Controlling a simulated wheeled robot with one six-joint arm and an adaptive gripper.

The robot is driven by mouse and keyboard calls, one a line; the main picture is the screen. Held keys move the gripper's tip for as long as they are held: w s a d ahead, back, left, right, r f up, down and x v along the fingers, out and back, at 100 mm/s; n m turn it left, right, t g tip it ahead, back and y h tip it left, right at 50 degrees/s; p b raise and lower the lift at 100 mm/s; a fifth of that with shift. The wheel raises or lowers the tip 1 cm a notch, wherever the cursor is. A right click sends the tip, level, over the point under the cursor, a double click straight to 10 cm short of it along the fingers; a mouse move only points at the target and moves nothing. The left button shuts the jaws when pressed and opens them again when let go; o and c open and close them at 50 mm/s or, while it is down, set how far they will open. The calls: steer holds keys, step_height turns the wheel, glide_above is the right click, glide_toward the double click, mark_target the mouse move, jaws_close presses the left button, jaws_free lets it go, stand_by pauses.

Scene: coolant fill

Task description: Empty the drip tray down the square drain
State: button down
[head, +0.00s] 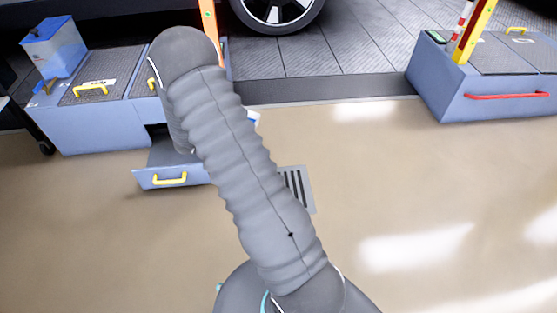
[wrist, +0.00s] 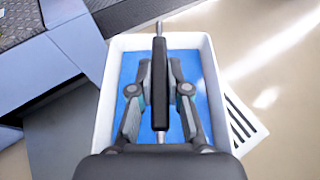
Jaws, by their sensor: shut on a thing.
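The drip tray (wrist: 104,103) is a white rectangular tray with blue liquid (wrist: 127,68) inside, seen below my gripper (wrist: 160,72) in the wrist view. My gripper is shut on the tray's black handle (wrist: 160,108), a grip on a metal rod that spans the tray. The tray looks about level. The square drain (wrist: 240,122) is a slotted grate in the floor, partly hidden by the tray's right side. In the head view, the drain (head: 298,188) shows right of my arm. My arm hides my gripper and most of the tray there; a small white-and-blue corner shows.
An open drawer (head: 172,178) with a yellow handle juts from the blue-grey platform (head: 100,130) at left. A blue container (head: 55,48) stands on that platform. Another platform (head: 490,105) with a red handle is at right. The floor between and in front is clear.

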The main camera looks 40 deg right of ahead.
steer(key=s+d+f+m+g+b, duration=0.1)
steer(key=s+d+f+m+g, duration=0.2)
steer(key=f, duration=0.4)
steer(key=s+d+f+m+g+b, duration=0.1)
steer(key=s+d+f+m+g, duration=0.2)
steer(key=d+f+m+g, duration=0.2)
steer(key=s+d+f+m+g+b, duration=0.1)
steer(key=s+d+f+m+g, duration=0.2)
steer(key=d+f, duration=0.3)
steer(key=shift+s+d+f+m+g+b, duration=0.35)
steer(key=shift+f+m+g, duration=0.4)
steer(key=shift+f, duration=1)
steer(key=shift+s+a+r+m+t+p, duration=0.1)
steer(key=shift+s+r+m+t+p, duration=0.35)
steer(key=shift+p, duration=0.45)
steer(key=shift+s+a+r+m+t+h+p, duration=0.15)
steer(key=shift+s+a+r+m+h+p, duration=0.1)
steer(key=shift+m+p, duration=0.35)
steer(key=shift+s+a+r+m+t+h+p, duration=0.15)
steer(key=shift+s+m+h+p, duration=0.2)
steer(key=shift+p, duration=0.45)
steer(key=s+a+f+m+t+h+b, duration=0.2)
steer(key=s+a+m+h+b, duration=0.1)
steer(key=s+m, duration=0.3)
steer(key=shift+a+f+m+h+b, duration=0.3)
steer(key=shift+a+m+h, duration=0.15)
steer(key=shift+m, duration=0.7)
